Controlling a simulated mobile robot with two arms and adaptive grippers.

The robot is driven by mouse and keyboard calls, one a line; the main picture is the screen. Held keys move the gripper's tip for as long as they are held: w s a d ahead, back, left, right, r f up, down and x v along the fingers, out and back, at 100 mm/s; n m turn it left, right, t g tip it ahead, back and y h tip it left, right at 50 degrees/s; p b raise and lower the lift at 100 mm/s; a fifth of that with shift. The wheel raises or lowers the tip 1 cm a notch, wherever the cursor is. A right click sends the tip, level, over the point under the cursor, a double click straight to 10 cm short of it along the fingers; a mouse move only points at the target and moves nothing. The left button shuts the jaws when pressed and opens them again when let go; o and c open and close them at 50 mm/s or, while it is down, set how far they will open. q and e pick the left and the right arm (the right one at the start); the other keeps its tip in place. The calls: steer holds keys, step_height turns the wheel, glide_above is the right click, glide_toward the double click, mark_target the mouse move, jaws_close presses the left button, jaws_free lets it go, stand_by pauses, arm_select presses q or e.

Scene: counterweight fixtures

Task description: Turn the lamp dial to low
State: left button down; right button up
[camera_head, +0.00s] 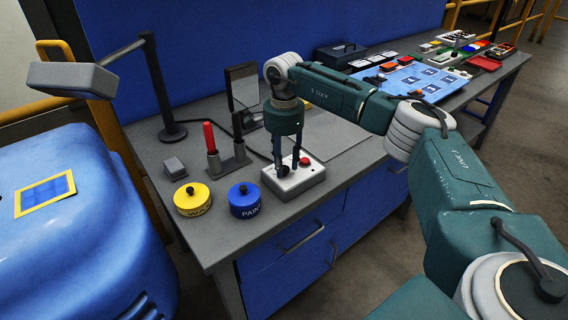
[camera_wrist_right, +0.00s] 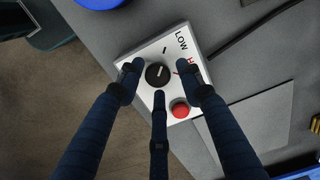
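The lamp dial (camera_wrist_right: 157,75) is a black round knob with a pale pointer mark, on a white control box (camera_head: 300,183). In the right wrist view, the box carries "LOW" and a partly hidden red label starting with "H", short tick marks and a red button (camera_wrist_right: 180,108). The pointer slants to the upper right; I cannot tell exactly which tick it meets. My right gripper (camera_head: 287,168) points down over the box. Its three fingers (camera_wrist_right: 162,78) are spread around the dial, with gaps visible. The lamp (camera_head: 75,79) has a grey head on a black post. My left gripper is out of view.
A yellow tin (camera_head: 192,200) and a blue tin (camera_head: 245,201) stand left of the box. A holder with a red-handled tool (camera_head: 210,138) stands behind them. A grey mat (camera_head: 330,136) lies behind the box. A blue rounded machine (camera_head: 75,215) is at the left.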

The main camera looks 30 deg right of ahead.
mark_target(284, 168)
stand_by(0.3)
step_height(284, 168, up, 12)
stand_by(0.4)
steer(key=shift+s+f, duration=0.1)
stand_by(0.4)
